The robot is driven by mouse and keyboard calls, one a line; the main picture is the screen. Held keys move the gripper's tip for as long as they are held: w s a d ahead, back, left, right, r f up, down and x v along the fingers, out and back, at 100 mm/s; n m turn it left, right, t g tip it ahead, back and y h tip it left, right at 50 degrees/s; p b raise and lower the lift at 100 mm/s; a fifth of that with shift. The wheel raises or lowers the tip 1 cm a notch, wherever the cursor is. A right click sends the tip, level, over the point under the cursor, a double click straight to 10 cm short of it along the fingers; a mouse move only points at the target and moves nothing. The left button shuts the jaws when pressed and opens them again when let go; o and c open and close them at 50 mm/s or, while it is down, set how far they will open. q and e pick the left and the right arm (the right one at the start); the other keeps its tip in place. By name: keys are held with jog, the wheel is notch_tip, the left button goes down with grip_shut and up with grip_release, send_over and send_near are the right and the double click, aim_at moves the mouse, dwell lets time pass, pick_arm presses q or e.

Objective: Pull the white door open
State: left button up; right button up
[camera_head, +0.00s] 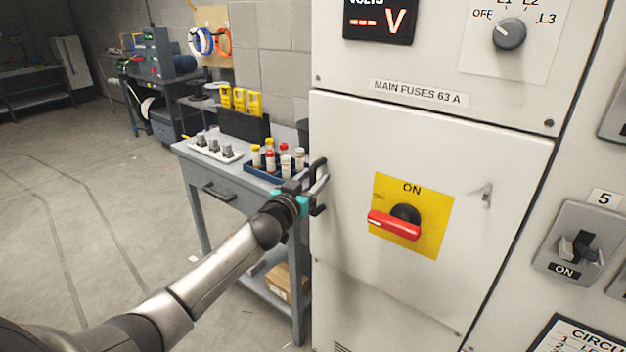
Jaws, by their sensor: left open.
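The white door (345,135) fills the middle of the cabinet front and looks shut. On its yellow plate (436,240), marked ON, is a red rotary handle (393,226), which lies nearly level, sloping down a little to the right. My right gripper is not in view.
A grey workbench (188,152) with a blue tray (262,172) of small bottles stands left of the cabinet, behind my left gripper. A panel with an ON switch (578,250) is at the right. The floor (90,210) at the left is mostly clear.

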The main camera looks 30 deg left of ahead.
pick_arm(q)
jog(key=shift+w, duration=0.2)
jog(key=shift+c, duration=0.4)
grip_shut()
dwell(1.0)
